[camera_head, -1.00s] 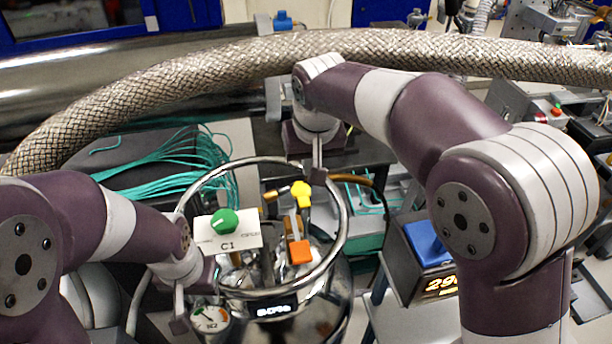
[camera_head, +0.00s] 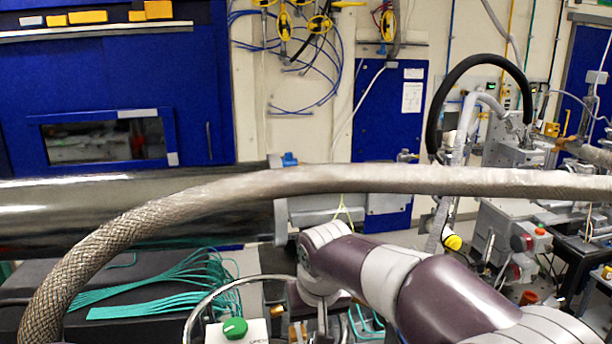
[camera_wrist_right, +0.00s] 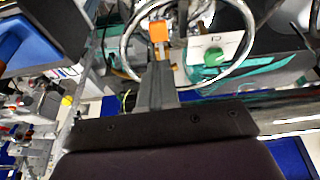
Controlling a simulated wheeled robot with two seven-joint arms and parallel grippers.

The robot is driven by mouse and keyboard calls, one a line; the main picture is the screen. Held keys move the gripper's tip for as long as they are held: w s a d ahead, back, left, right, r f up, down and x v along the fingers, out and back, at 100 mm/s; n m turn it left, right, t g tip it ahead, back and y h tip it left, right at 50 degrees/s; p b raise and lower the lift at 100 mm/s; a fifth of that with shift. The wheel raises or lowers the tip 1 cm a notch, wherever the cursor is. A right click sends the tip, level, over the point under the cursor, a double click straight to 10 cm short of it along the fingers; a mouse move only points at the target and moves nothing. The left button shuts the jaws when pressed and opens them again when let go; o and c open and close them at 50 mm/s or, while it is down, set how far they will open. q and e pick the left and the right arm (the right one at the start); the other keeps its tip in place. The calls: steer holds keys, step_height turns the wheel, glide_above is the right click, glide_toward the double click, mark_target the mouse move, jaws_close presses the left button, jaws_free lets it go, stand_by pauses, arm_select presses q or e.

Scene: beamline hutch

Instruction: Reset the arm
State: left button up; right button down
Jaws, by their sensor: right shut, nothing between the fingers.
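My right arm, purple and grey, comes in from the lower right in the head view. My right gripper (camera_head: 322,322) points down beside a shiny metal ring (camera_head: 209,297), near the bottom edge. In the right wrist view its dark fingers (camera_wrist_right: 157,68) are together with nothing between them. An orange block (camera_wrist_right: 159,31) shows just beyond the fingertips; I cannot tell whether they touch it. A green knob (camera_head: 235,327) on a white plate stands by the ring; it also shows in the wrist view (camera_wrist_right: 213,57). My left gripper is out of view.
A thick braided hose (camera_head: 390,179) arches across the head view behind my right arm. Teal cables (camera_head: 160,285) lie on a dark box at the left. Blue cabinets (camera_head: 200,90) and a cluttered bench (camera_head: 520,230) stand farther back.

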steer(key=s+d+f+m+g+b, duration=0.1)
steer(key=s+d+f+b, duration=0.3)
steer(key=s+d+f, duration=0.4)
steer(key=s+d+f+m+g+h+b, duration=0.1)
steer(key=s+d+f+b, duration=0.4)
steer(key=f, duration=1.2)
steer(key=s+d, duration=0.4)
steer(key=shift+s+m, duration=0.3)
steer(key=shift+d, duration=0.1)
